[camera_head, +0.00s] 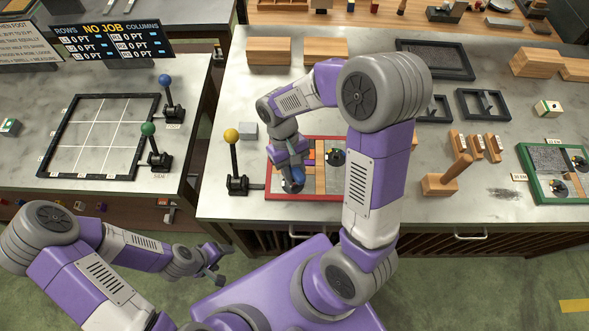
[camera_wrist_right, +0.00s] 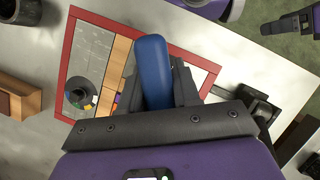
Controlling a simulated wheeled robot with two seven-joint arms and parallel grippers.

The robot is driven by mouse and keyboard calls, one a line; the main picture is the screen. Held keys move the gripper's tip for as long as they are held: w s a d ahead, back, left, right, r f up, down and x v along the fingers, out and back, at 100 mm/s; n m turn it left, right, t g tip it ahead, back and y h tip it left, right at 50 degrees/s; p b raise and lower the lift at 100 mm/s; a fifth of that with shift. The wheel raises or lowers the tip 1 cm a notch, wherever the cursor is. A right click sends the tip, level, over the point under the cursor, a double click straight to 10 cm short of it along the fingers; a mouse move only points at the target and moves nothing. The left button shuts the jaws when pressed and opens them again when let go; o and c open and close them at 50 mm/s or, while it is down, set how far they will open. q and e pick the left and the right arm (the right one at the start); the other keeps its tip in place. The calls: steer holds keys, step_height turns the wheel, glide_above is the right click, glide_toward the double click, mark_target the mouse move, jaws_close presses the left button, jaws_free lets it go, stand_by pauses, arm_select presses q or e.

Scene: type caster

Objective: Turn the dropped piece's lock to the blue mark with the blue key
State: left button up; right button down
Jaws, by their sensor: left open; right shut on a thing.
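My right gripper (camera_head: 290,172) is shut on the blue key (camera_wrist_right: 153,70), over the near left part of a red-framed tray (camera_head: 322,139). The key's blue handle shows between the fingers in the right wrist view; its far end is hidden. The tray's red frame (camera_wrist_right: 66,60) also shows there. A dark round piece with small coloured marks (camera_wrist_right: 80,95) sits in the tray, apart from the key; it also shows in the head view (camera_head: 336,157). Which part is the lock, or its blue mark, I cannot tell. My left gripper (camera_head: 214,262) is open and empty, off the table's front edge.
A yellow-knobbed lever (camera_head: 232,150) stands left of the tray, with a grey block (camera_head: 248,130) behind it. A wooden stand (camera_head: 452,178) and a green-framed tray (camera_head: 540,197) are to the right. Black frames (camera_head: 435,60) lie behind. The left table holds blue and green levers.

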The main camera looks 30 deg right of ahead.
steer(key=shift+r, duration=0.1)
steer(key=shift+r+p, duration=1.3)
steer(key=shift+r, duration=0.2)
steer(key=shift+r, duration=0.1)
step_height(320, 180, up, 4)
steer(key=p, duration=0.3)
steer(key=shift+p, duration=0.3)
steer(key=c, duration=1.5)
jaws_free()
steer(key=shift+f, duration=0.2)
jaws_close()
